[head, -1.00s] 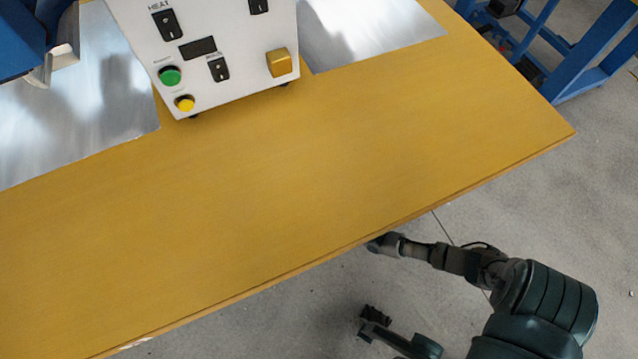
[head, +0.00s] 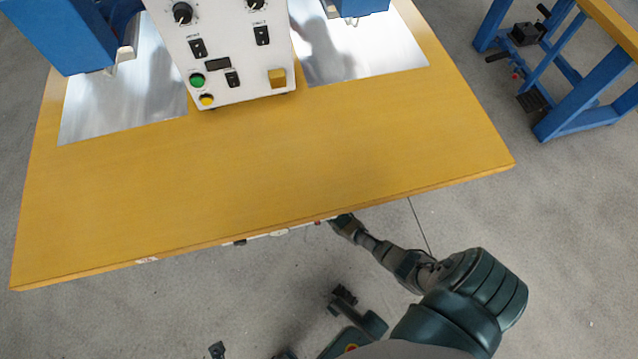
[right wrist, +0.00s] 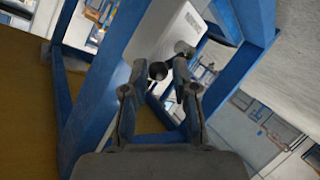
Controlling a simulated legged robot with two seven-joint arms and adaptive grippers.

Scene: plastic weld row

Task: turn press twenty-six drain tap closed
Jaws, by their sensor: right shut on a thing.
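In the right wrist view a small dark part with a round end (right wrist: 157,70), which looks like the drain tap's handle, sits between the fingertips of my right gripper (right wrist: 156,76). The gripper is shut on it. A second dark round end (right wrist: 183,48) shows just beyond, in front of a white box (right wrist: 168,35). The tap's body and how far it is turned cannot be made out. In the head view my right gripper (head: 341,221) is at the table's front edge, its tips partly hidden under the top. My left gripper is not in view.
The yellow table top (head: 300,160) carries a white control panel (head: 225,60) and metal sheets (head: 125,95). Blue frame legs (right wrist: 100,85) surround the right gripper closely. Another blue-framed bench (head: 590,95) stands at the right. The table's front half is clear.

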